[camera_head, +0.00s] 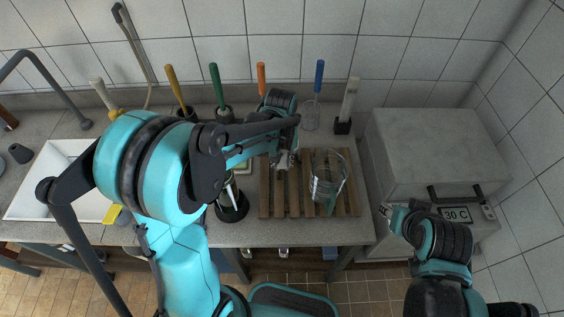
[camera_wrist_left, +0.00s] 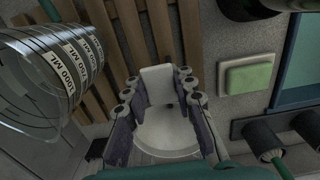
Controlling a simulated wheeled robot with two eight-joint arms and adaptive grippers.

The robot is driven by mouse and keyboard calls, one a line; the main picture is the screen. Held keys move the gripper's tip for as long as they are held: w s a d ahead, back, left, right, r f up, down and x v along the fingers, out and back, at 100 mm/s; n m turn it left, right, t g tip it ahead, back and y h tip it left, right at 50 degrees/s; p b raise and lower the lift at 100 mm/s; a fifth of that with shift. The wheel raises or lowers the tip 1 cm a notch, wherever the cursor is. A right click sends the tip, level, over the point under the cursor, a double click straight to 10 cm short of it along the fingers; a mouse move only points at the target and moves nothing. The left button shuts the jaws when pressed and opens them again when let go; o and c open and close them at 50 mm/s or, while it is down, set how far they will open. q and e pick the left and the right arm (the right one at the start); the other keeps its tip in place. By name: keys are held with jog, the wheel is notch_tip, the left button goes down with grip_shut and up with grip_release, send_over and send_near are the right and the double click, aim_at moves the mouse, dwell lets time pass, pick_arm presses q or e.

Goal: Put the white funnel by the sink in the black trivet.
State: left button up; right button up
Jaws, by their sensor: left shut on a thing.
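My left gripper (camera_head: 284,158) is shut on the white funnel (camera_wrist_left: 163,128), with its fingers on both sides of the narrow part in the left wrist view (camera_wrist_left: 157,90). It holds the funnel over the wooden slatted rack (camera_head: 265,195). In the head view the funnel is mostly hidden by the gripper. A black round stand (camera_head: 232,212), which may be the trivet, is left of the rack, partly behind my left arm. Its dark edge shows at the top of the left wrist view (camera_wrist_left: 248,8). My right gripper (camera_head: 398,217) is at the right; its fingers are unclear.
A glass beaker (camera_head: 327,180) stands on the rack's right part, close to my left gripper. A green sponge (camera_wrist_left: 247,76) lies beside the rack. Several brushes in black holders (camera_head: 224,115) line the wall. The white sink (camera_head: 40,190) is left, a grey heater box (camera_head: 432,150) right.

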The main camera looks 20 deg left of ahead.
pick_arm(q)
jog(key=shift+f+b, duration=0.35)
jog(key=shift+f, duration=0.1)
dwell(0.3)
jog(key=o, duration=1.1)
jog(key=shift+o, duration=0.2)
jog(key=shift+r, duration=0.1)
notch_tip(320, 180, up, 12)
jog(key=shift+a, duration=0.1)
